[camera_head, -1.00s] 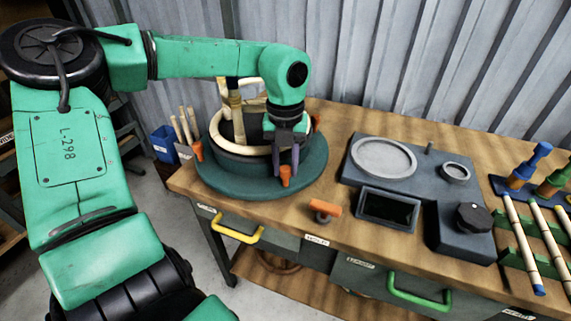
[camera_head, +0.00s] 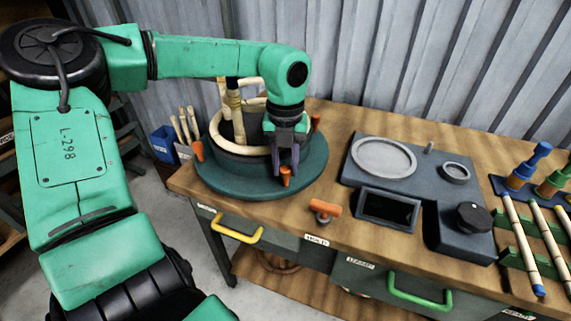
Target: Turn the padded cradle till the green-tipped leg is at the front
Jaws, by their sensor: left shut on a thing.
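The padded cradle (camera_head: 232,148) is a dark round holder on a green turntable disc (camera_head: 235,185) at the left end of the bench. A pale rattan frame stands in it, with a ring and upright legs (camera_head: 236,106); one leg has yellowish bands. I cannot make out a green tip on any leg; the leg tops are partly hidden behind my arm or cut by shadow. Orange pegs rise from the disc's edge. My left gripper (camera_head: 286,168) points down at the disc's front right, shut on the front orange peg (camera_head: 286,178). My right gripper is not in view.
An orange-handled knob (camera_head: 325,208) sits in front of the disc. To the right are a dark fixture (camera_head: 435,178) with a grey round plate, a black screen (camera_head: 388,208) and several rods on a green rack (camera_head: 507,222). A blue bin (camera_head: 163,144) stands left.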

